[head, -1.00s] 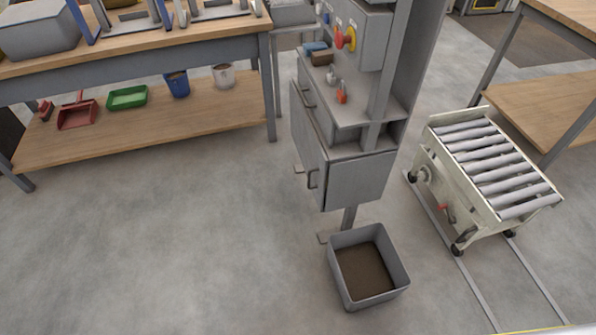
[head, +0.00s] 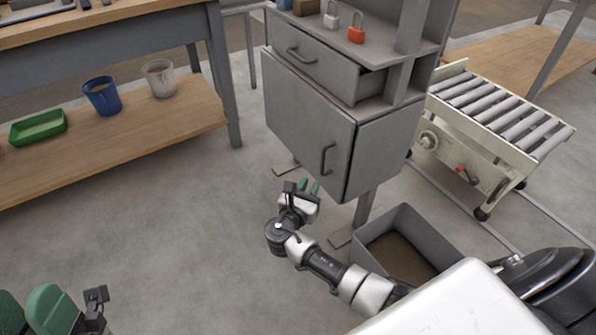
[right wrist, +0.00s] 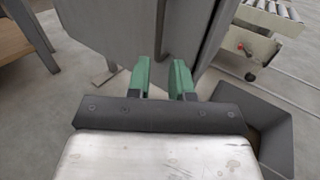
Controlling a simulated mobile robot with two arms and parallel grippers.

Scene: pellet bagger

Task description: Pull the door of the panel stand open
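The panel stand (head: 385,145) is a grey metal cabinet. Its door (head: 300,115) looks closed and has an upright bar handle (head: 327,160) near its right edge. My right gripper (head: 309,187) is in front of the door's lower part, a little below and left of the handle in the head view. Its green fingers are apart in the right wrist view (right wrist: 161,78), with the grey door ahead; I cannot make out the handle clearly there. My left gripper (head: 30,300) is at the lower left corner, partly cut off, its green fingers apart and nothing seen between them.
A grey bin (head: 405,228) stands on the floor below the stand's right side. A roller cart (head: 490,130) is to the right. A workbench with a wooden shelf (head: 140,135) is on the left. The floor left of the door is clear.

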